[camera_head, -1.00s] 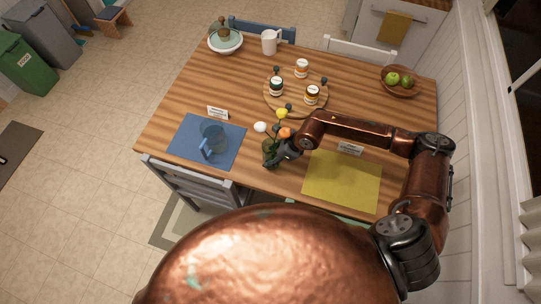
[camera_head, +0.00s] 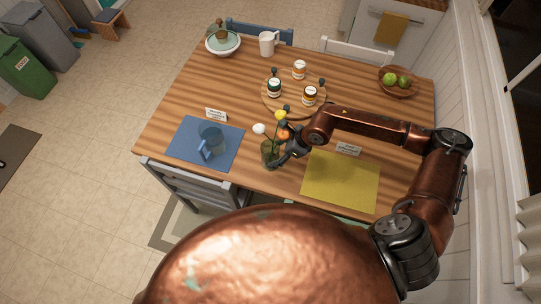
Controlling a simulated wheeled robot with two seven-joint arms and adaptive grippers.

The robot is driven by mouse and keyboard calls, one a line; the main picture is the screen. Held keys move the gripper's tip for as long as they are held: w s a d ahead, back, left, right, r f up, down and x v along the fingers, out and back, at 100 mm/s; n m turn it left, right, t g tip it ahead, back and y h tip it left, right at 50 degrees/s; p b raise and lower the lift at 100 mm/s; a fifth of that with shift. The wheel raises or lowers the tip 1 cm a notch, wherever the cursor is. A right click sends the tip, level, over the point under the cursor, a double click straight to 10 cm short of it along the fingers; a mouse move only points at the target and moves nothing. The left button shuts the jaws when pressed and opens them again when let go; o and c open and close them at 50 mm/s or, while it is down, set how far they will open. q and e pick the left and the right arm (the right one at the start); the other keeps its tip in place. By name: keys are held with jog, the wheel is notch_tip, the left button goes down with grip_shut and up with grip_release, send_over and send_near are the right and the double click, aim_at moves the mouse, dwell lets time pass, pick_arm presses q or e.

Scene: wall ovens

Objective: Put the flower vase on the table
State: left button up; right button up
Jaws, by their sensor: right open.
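The flower vase (camera_head: 269,152) is a small greenish glass vase with yellow, white and orange flowers. It stands upright on the wooden table (camera_head: 185,100) near the front edge, between the blue placemat and the yellow placemat. My right gripper (camera_head: 282,157) is open just to the right of the vase. I cannot tell whether a finger still touches the glass. My right arm covers part of the table behind the yellow placemat. My left gripper is not in view.
The yellow placemat (camera_head: 341,182) is empty. A round board (camera_head: 290,107) with several jars lies behind the flowers.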

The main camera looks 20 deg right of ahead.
jog(key=v, duration=0.6)
jog(key=shift+r, duration=0.2)
